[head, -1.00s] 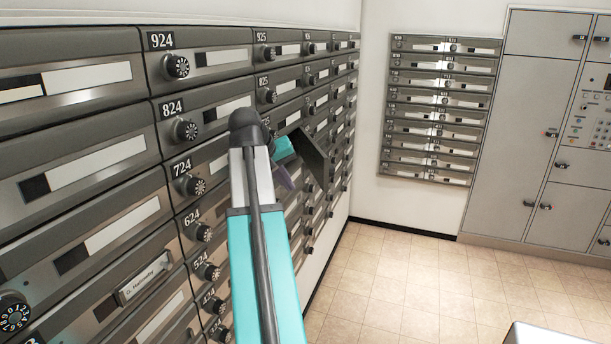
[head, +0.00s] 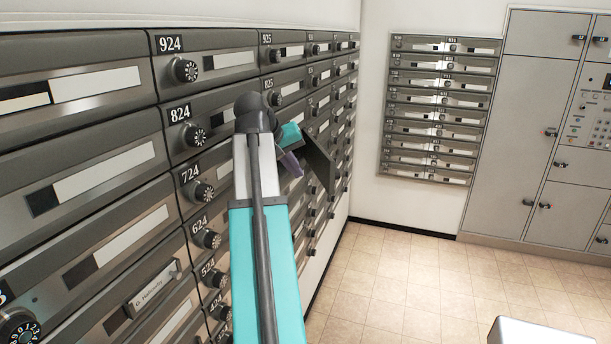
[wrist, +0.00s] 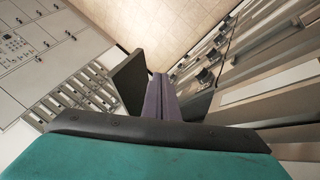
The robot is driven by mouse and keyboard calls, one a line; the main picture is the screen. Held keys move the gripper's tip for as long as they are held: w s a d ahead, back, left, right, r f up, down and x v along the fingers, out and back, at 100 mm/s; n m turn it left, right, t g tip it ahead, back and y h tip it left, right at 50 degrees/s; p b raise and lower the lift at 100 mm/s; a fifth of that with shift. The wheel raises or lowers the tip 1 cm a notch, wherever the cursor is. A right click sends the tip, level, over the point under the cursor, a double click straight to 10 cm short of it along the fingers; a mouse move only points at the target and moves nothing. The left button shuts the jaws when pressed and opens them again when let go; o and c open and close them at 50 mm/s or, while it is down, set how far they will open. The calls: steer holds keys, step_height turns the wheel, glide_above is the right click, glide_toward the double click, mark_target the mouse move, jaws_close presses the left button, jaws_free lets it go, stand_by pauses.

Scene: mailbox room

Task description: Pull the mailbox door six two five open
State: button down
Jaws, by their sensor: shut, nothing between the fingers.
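In the head view, a dark flat mailbox door (head: 319,163) stands swung out from the wall, in the column right of the 724 and 624 doors. Its number is hidden or too small to read, so I cannot tell whether it is 625. My gripper (head: 291,164) is beside its left face, between that door and the wall, partly behind my arm. In the wrist view, the purple fingers of my gripper (wrist: 163,97) are together and empty. The open door (wrist: 130,82) stands just left of them; I cannot tell whether they touch.
The mailbox wall has rows of closed doors with round dials, such as 724 (head: 204,193) and 624 (head: 212,240). A smaller mailbox bank (head: 438,110) and grey lockers (head: 520,130) stand at the back.

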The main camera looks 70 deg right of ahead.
steer(key=s+d+f+p, duration=0.4)
steer(key=d+f, duration=0.3)
steer(key=d, duration=0.1)
steer(key=shift+s+f, duration=0.25)
steer(key=shift+f, duration=0.05)
stand_by(0.4)
